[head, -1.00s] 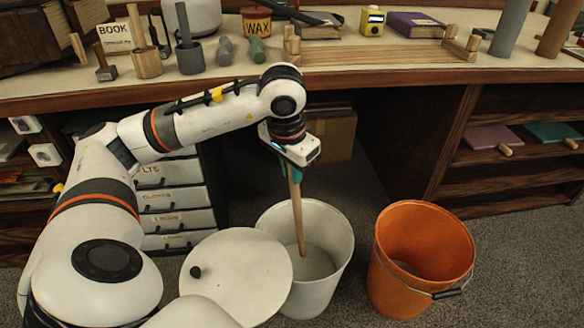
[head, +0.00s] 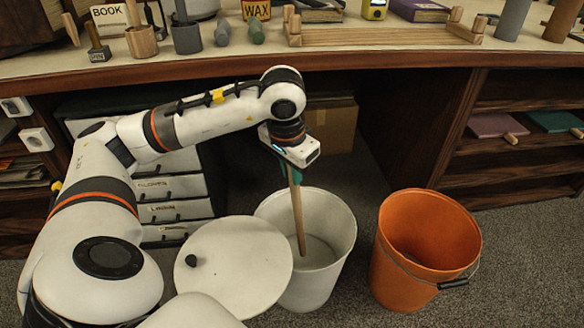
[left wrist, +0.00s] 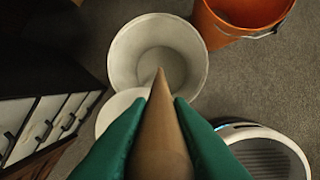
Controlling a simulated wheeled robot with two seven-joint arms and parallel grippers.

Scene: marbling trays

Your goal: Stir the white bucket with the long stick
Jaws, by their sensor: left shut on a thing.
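The white bucket (head: 342,235) stands on the floor in front of the desk, with whitish contents low inside. My left gripper (head: 291,174) is above the bucket, shut on the long wooden stick (head: 299,215). The stick points down into the bucket at a slight tilt; its lower end is inside, and I cannot tell whether it touches the bottom. In the left wrist view the green fingers flank the stick (left wrist: 161,130), and the white bucket (left wrist: 119,50) opens beyond its tip. My right gripper is not in view.
A round white lid (head: 235,265) is at the bucket's left side. An orange bucket (head: 386,270) with a wire handle stands close on the right. The desk (head: 350,62) with tools and a wooden rack (head: 380,38) is behind. Drawers (head: 172,210) stand to the left.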

